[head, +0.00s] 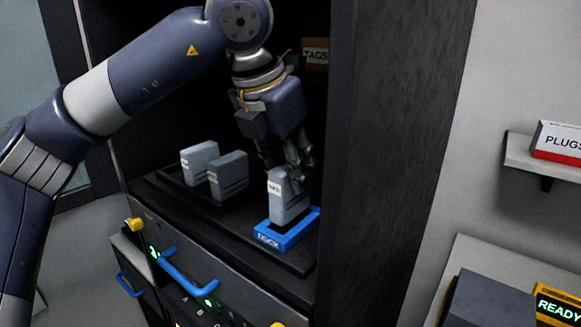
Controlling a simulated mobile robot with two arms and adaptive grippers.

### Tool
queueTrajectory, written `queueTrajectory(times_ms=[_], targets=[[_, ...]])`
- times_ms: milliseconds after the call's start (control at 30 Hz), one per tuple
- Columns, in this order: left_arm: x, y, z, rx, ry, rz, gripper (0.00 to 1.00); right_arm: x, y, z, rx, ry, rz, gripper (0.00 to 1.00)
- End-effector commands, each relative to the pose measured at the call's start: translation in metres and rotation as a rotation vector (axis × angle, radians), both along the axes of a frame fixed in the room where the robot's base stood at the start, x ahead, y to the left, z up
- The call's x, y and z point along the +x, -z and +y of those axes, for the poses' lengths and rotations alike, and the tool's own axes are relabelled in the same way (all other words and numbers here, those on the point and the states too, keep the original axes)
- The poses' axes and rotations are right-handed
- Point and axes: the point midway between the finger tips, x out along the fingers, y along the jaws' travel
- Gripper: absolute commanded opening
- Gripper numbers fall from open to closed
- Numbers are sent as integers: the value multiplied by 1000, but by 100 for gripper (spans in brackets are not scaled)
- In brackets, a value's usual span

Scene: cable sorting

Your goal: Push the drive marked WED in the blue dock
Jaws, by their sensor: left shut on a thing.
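A grey drive (289,204) with a white label stands upright over the blue dock (287,236), its lower end at the dock's opening. The label is too small to read surely. My left gripper (290,170) points down from above and is shut on this drive's upper part. I cannot tell how deep the drive sits in the dock. Two more grey drives stand to the left on the shelf, one further back (199,160) and one nearer (229,176). My right gripper is not in view.
The dark cabinet's right side wall (385,150) rises close to the dock. A TAGS box (316,54) sits high at the back. Below the shelf is a front with a blue handle (188,277) and yellow knobs. At right are a PLUGS box (558,143) and a READY display (557,309).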

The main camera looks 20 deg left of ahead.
Motion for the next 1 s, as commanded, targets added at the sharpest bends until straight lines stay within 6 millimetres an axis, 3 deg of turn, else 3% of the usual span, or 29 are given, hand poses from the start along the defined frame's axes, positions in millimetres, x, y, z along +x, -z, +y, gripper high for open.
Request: queueTrajectory(times_ms=[1000], targets=[[0, 10, 0, -1, 0, -1, 0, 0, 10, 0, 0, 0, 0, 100]])
